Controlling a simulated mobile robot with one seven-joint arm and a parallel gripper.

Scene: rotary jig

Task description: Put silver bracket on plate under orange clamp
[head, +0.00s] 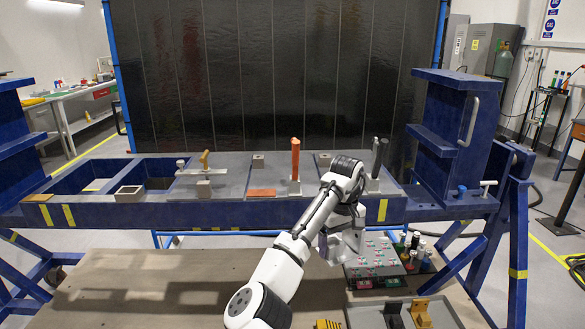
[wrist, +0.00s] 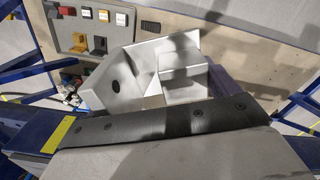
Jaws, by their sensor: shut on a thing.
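The silver bracket (wrist: 120,84), an angular piece with a dark round hole, fills the middle of the wrist view. My gripper (head: 340,232) is shut on it, in front of the blue beam and above the control panel. In the head view the bracket (head: 350,245) shows only partly below my wrist. The orange clamp (head: 295,160) stands with its handle upright at the beam's middle. The grey plate (head: 235,185) beside it lies to the left of the held bracket. My fingertips are hard to make out.
An orange flat block (head: 262,193) lies on the beam left of the orange clamp. A tan-handled clamp (head: 204,160) stands farther left, and a dark-handled clamp (head: 378,160) stands to the right. A button panel (head: 372,265) and several small bottles (head: 412,245) are below.

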